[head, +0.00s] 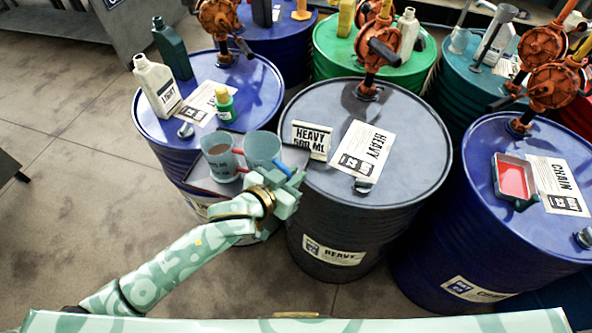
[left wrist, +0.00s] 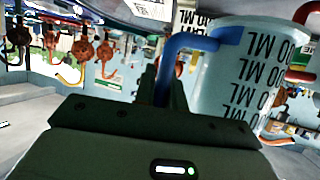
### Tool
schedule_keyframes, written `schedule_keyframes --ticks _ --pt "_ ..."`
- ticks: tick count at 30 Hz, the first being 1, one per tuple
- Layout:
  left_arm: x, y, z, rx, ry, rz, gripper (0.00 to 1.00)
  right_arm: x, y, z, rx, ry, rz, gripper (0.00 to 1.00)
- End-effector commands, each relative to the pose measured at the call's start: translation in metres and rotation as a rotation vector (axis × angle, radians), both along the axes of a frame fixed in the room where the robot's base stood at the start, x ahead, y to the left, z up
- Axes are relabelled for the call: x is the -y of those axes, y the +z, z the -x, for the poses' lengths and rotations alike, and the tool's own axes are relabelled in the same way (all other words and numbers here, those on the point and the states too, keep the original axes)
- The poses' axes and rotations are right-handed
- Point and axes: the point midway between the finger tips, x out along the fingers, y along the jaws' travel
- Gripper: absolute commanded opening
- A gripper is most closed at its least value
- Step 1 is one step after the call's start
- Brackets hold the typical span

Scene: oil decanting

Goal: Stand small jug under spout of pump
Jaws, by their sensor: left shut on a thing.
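A translucent jug with a blue handle (head: 262,147) is at the left edge of the grey drum. My left gripper (head: 287,178) is shut on its handle. The left wrist view shows this jug (left wrist: 235,90) close up, with dark ML markings, and the gripper (left wrist: 163,88) at the blue handle. A second jug with a red handle and brown contents (head: 219,158) is just left of it, over a grey tray (head: 207,186). I cannot tell which jug is the smaller. An orange pump (head: 374,55) stands at the back of the grey drum. My right gripper is out of view.
The grey drum top (head: 328,98) carries a HEAVY 500 ML card (head: 311,139) and a HEAVY sheet (head: 362,152). A white bottle (head: 157,88) and small green bottle (head: 225,104) stand on the blue drum. A red-filled tray (head: 514,179) is on the right drum.

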Motion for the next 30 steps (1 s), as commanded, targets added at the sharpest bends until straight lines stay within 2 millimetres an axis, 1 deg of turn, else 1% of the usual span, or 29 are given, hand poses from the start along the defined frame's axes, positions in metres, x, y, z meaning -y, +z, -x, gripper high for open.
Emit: schedule_keyframes --ticks 1,2,3,6,10,12,15,18,20,23,26,29,30 --pt "-0.002 0.015 0.011 0.0 -0.002 0.003 0.0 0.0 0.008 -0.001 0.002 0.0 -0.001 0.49" --pt "-0.004 0.016 0.021 -0.003 -0.002 0.003 0.0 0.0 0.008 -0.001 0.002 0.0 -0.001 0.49" --pt "-0.006 0.02 0.032 -0.003 0.0 0.003 0.0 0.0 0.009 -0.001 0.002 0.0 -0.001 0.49" --pt "-0.011 0.03 0.056 -0.003 -0.001 0.002 0.0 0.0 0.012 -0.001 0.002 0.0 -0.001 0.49" --pt "-0.015 0.04 0.078 -0.001 -0.001 0.001 0.0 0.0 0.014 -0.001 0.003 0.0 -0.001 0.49" --pt "-0.017 0.043 0.086 -0.001 0.0 0.001 0.0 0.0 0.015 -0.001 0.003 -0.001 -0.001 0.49" --pt "-0.018 0.046 0.092 -0.001 0.0 0.001 0.0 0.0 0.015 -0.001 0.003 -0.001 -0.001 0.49" --pt "-0.022 0.042 0.094 -0.001 0.009 -0.002 0.0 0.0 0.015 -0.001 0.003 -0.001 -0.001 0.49" --pt "-0.029 0.039 0.094 -0.001 0.027 -0.003 0.0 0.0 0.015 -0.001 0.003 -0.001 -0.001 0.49" --pt "-0.047 0.048 0.08 0.004 0.092 0.001 0.0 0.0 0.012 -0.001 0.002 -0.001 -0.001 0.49" --pt "-0.075 0.057 0.056 0.005 0.202 0.005 0.0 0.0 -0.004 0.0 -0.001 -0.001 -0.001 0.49" --pt "-0.115 0.068 0.032 0.005 0.348 0.009 0.0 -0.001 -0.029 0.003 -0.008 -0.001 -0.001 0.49" --pt "-0.133 0.071 0.024 0.004 0.409 0.01 0.0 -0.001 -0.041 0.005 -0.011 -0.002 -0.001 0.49"
